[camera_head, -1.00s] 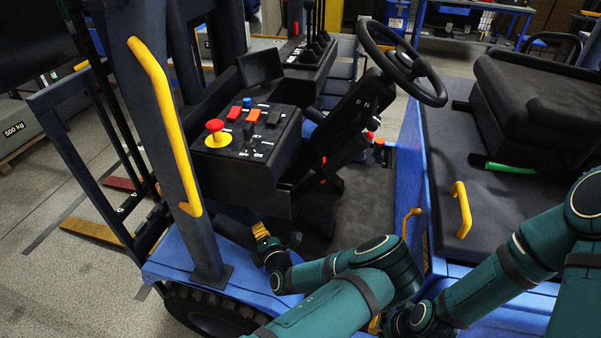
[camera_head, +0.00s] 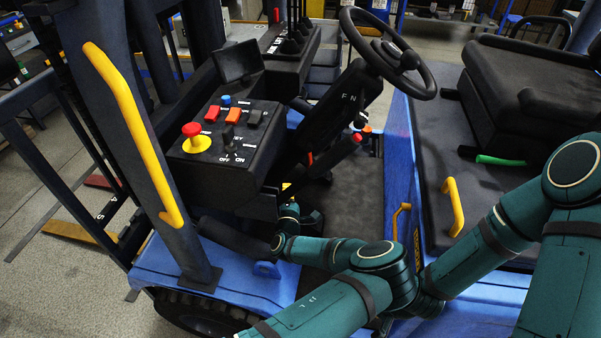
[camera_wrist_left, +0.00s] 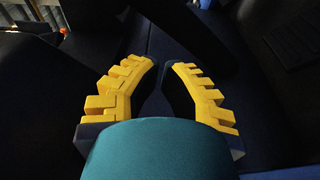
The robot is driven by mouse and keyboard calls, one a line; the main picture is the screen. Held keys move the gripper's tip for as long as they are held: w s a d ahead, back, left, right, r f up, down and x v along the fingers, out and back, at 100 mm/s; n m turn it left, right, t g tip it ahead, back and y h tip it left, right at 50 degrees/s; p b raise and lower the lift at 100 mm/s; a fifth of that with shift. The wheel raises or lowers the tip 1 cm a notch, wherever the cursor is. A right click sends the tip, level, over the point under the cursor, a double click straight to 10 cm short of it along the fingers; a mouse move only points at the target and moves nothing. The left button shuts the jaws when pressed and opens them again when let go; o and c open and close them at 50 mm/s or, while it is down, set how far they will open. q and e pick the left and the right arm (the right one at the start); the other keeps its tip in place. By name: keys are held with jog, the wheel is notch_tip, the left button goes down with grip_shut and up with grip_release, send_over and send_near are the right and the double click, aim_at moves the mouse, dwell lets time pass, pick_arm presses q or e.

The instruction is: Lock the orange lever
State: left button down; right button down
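A small orange part (camera_head: 366,128) shows beside the red knob (camera_head: 357,137) below the steering wheel; I cannot tell whether it is the orange lever. My left gripper (camera_head: 287,188) is beneath the console's lower right edge, mostly hidden in the head view. In the left wrist view its yellow fingers (camera_wrist_left: 160,66) are apart, with nothing visible between them. Dark surfaces lie beyond them.
The steering wheel (camera_head: 387,52) overhangs the footwell floor (camera_head: 350,200). A yellow grab bar (camera_head: 130,130) runs along the left post. A red emergency button (camera_head: 192,130) stands on the console. A yellow handle (camera_head: 452,205) and the black seat (camera_head: 530,95) are at right.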

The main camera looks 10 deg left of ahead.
aim_at(309, 162)
pick_arm(q)
jog(key=w+d+b, duration=0.2)
jog(key=w, duration=0.7)
jog(key=shift+w, duration=0.3)
pick_arm(e)
jog(key=shift+s+a+f, duration=0.1)
jog(key=shift+s+f, duration=0.05)
jog(key=shift+f, duration=0.35)
jog(key=shift+s+f, duration=0.15)
jog(key=shift+f, duration=0.35)
pick_arm(q)
jog(key=shift+d, duration=0.1)
